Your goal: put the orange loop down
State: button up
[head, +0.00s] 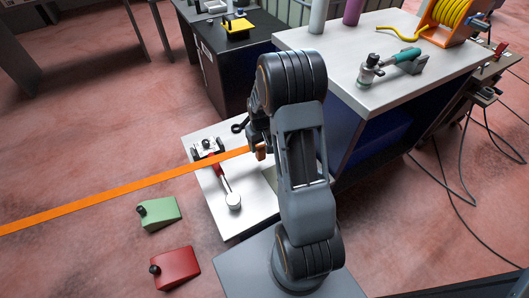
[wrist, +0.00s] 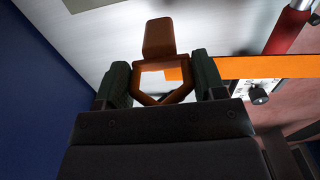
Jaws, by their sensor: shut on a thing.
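The orange loop (wrist: 158,40) is in my gripper (wrist: 165,85) in the wrist view, with the dark fingers closed on either side of its angled lower part. In the head view a bit of the loop (head: 261,152) shows at my gripper (head: 258,142), partly hidden by the arm. A long flat orange strap (head: 120,191) runs from near the gripper to the left edge, over the floor. The strap also shows in the wrist view (wrist: 270,67), right of the fingers. The gripper is over a low white-topped surface (head: 232,188); the gap beneath the loop is unclear.
On the low surface are a red-handled tool (head: 219,170) and a small round-based item (head: 233,200). Green (head: 160,211) and red (head: 176,268) wedges lie on the floor. A white-topped bench (head: 340,40) with tools stands behind right, a dark cabinet (head: 225,55) behind.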

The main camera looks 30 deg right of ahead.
aim_at(264, 146)
jog(key=shift+d+f, duration=0.6)
jog(key=shift+f, duration=0.2)
jog(key=shift+d+f+b, duration=0.15)
jog(key=shift+f+b, duration=0.75)
jog(key=shift+f, duration=0.7)
jog(key=shift+s, duration=0.1)
jog(key=shift+f, duration=0.2)
jog(key=o, duration=1)
jog(key=shift+o, duration=0.2)
jog(key=shift+r, duration=0.1)
